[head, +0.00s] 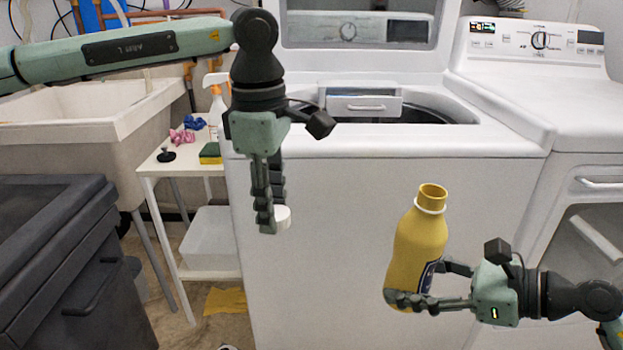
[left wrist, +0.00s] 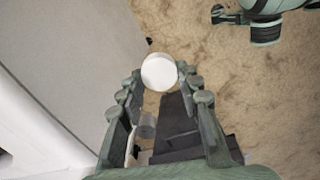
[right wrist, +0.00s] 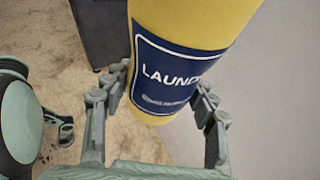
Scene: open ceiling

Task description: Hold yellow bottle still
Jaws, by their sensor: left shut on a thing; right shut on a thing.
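A yellow bottle (head: 420,240) with a dark blue label and an open neck stands slightly tilted in front of the washer. My right gripper (head: 420,285) is shut on its lower part and holds it in the air. In the right wrist view the bottle (right wrist: 190,25) sits between the fingers (right wrist: 160,95), its label facing the camera. My left gripper (head: 270,215) points down in front of the washer, left of the bottle and apart from it. It is shut on a round white cap (left wrist: 159,72), which also shows at its fingertips in the head view (head: 283,217).
A top-loading washer (head: 340,240) with its lid up stands behind both grippers. A dryer (head: 590,140) is at the right. A small white table (head: 170,165) with a spray bottle (head: 216,110) and sponge (head: 210,153) is at the left, behind a dark cabinet (head: 50,240).

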